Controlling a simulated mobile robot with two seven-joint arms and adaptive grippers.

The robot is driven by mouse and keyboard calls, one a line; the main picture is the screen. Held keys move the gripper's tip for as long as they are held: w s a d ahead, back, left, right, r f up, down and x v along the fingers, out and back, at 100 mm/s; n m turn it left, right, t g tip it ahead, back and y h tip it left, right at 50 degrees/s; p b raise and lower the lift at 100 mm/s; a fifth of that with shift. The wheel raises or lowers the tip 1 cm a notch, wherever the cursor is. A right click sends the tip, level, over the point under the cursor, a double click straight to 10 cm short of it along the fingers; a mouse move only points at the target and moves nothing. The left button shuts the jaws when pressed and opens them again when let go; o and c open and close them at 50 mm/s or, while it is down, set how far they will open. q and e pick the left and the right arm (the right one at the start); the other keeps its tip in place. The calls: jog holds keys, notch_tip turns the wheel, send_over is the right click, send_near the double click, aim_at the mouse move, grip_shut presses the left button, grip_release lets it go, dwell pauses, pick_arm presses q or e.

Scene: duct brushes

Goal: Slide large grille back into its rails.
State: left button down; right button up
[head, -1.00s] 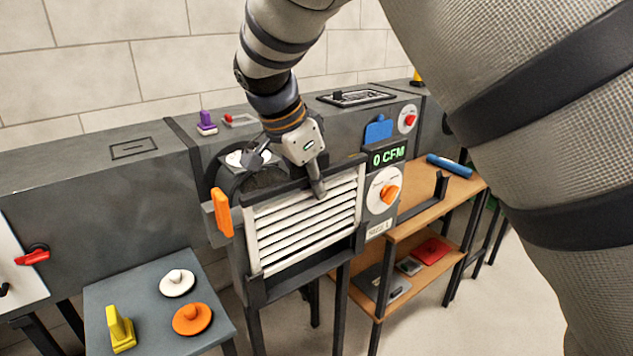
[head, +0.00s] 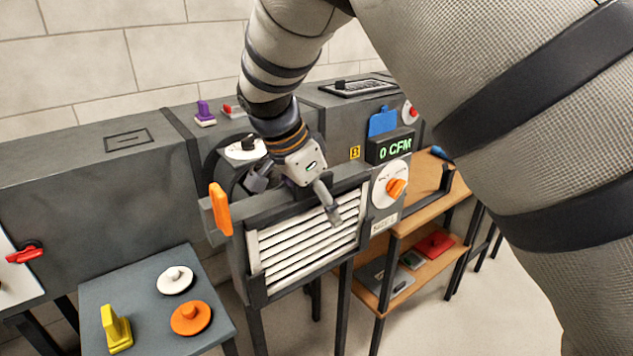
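The large grille (head: 305,245), white slats under a dark top bar, stands slightly tilted in the dark frame (head: 255,292) on the front of the grey duct. Its lower part sits between the frame's sides; how deep it is in the rails I cannot tell. My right gripper (head: 293,190) comes down from above onto the top bar. One finger shows in front of the slats and the other at the far side, partly hidden, so it appears shut on the grille's top bar. My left gripper is not in view.
An orange handle (head: 220,209) stands left of the frame. Right of it are a dial with an orange knob (head: 396,188) and a "0 CFM" display (head: 391,148). A grey side table (head: 150,299) carries knobs. A wooden shelf (head: 418,273) stands right. My large arm link covers the right side.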

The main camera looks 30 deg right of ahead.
jog(key=shift+s+a+f, duration=0.3)
jog(key=shift+s+a, duration=0.05)
jog(key=shift+c, duration=0.6)
jog(key=shift+r, duration=0.15)
jog(key=shift+d+r, duration=0.1)
jog(key=shift+r, duration=0.3)
